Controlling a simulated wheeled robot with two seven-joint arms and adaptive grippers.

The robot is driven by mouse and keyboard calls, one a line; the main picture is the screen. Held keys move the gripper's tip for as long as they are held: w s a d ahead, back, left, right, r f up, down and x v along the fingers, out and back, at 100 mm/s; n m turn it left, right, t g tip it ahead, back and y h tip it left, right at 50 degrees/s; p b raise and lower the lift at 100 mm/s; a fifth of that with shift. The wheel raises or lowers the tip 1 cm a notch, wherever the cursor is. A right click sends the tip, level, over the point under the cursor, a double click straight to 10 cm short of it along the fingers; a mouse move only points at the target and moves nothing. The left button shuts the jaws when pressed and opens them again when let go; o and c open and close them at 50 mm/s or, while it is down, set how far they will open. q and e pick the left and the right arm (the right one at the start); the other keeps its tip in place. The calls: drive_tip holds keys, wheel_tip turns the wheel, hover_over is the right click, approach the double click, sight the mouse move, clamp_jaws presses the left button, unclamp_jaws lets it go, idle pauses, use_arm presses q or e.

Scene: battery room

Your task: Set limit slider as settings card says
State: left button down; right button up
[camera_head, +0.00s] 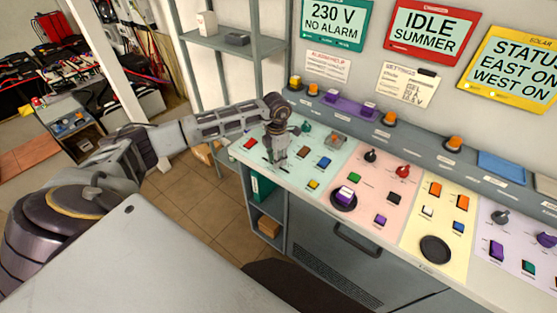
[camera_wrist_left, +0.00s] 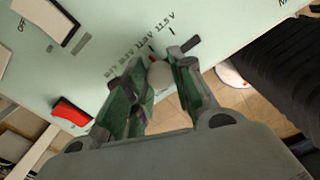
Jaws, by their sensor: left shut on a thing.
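The settings card (camera_head: 407,85) hangs on the wall behind the console; its small handwriting is hard to read. My left gripper (camera_head: 275,162) points down at the pale green panel (camera_head: 325,140) at the console's left end. In the left wrist view its fingers are closed around a pale round slider knob (camera_wrist_left: 159,75), with a small red mark just beyond it. Printed volt labels (camera_wrist_left: 140,50) run beside it; the last looks like 11.5 V. The fingers hide most of the slider's track. My right gripper is not in view.
A red switch (camera_wrist_left: 70,112) sits near the left gripper. Blue, yellow and other buttons (camera_head: 313,184) share the green panel. Pink and yellow panels with knobs lie to the right. Lamps line the ledge behind, and a shelf (camera_head: 235,45) stands at the back left.

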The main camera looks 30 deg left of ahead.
use_arm(q)
drive_tip(key=shift+w+a+b, duration=0.1)
drive_tip(key=shift+a+b, duration=0.25)
drive_tip(key=shift+a, duration=0.85)
drive_tip(key=c, duration=1.2)
unclamp_jaws()
drive_tip(key=shift+o, duration=0.2)
wheel_tip(320, 180, up, 12)
drive_tip(key=shift+d, duration=0.1)
